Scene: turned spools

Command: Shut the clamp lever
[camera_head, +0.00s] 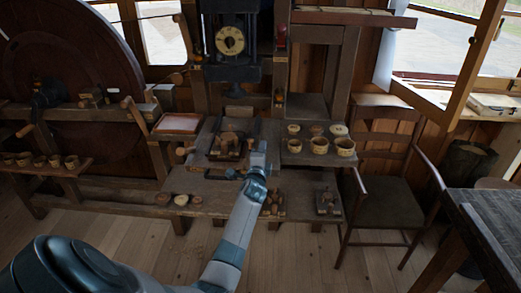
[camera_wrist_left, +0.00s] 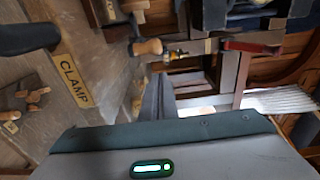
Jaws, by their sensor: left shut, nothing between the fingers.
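A tan label reading CLAMP (camera_wrist_left: 72,80) is on the wooden bench in the left wrist view. A black rounded handle (camera_wrist_left: 28,38), which looks like the clamp lever, reaches in from the left edge beside it. In the head view a small dark part (camera_head: 234,174), perhaps the same lever, lies just left of my left wrist. My left gripper (camera_head: 260,148) is over the bench; its shut, empty fingers also show in the left wrist view (camera_wrist_left: 158,100), apart from the black handle. The lever's pivot is hard to make out. My right gripper is not in view.
Turned bowls (camera_head: 319,146) stand on the bench right of my gripper. A wooden handle with a brass collar (camera_wrist_left: 148,47) and a red lever (camera_wrist_left: 250,47) are close ahead. A dial machine (camera_head: 230,40) stands behind. A chair (camera_head: 385,195) is at the right.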

